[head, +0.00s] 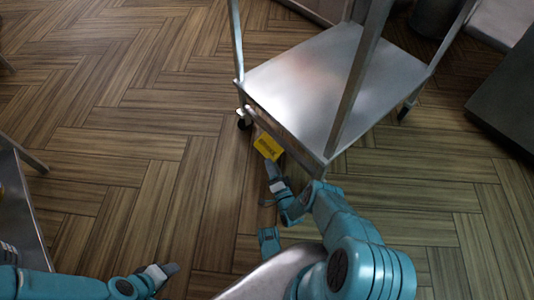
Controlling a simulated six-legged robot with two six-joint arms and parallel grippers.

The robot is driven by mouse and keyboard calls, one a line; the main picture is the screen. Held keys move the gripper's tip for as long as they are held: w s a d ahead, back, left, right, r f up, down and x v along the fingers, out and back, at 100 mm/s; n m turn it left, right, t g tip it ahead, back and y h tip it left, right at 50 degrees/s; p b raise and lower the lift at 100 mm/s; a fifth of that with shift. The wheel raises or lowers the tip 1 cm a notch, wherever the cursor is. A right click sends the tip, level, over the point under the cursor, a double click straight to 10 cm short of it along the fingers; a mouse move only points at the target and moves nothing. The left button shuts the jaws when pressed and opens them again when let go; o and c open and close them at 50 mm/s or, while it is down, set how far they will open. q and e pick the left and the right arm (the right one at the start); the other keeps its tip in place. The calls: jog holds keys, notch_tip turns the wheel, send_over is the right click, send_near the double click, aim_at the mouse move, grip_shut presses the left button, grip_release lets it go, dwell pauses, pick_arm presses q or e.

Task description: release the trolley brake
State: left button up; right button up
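The steel trolley (318,82) stands at the upper right, with its lower shelf and legs in view. A yellow plate with dark markings (268,146), which looks like the brake pedal, sits low at the trolley's near left edge. My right gripper (271,170) is just below the yellow plate in the picture, its dark tip pointing at it. I cannot tell whether they touch or whether the fingers are apart. My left gripper (169,269) is low over the floor at the bottom left, away from the trolley. Its finger opening is unclear.
A black caster (244,124) shows under the trolley's left corner, and another caster (404,112) at the right. A metal table or stand (20,195) is at the left edge. A dark grey unit (510,95) is at the right. The wooden floor between is clear.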

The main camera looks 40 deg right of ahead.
jog(key=b+x, duration=0.1)
jog(key=x, duration=0.5)
jog(key=shift+f, duration=0.15)
grip_shut()
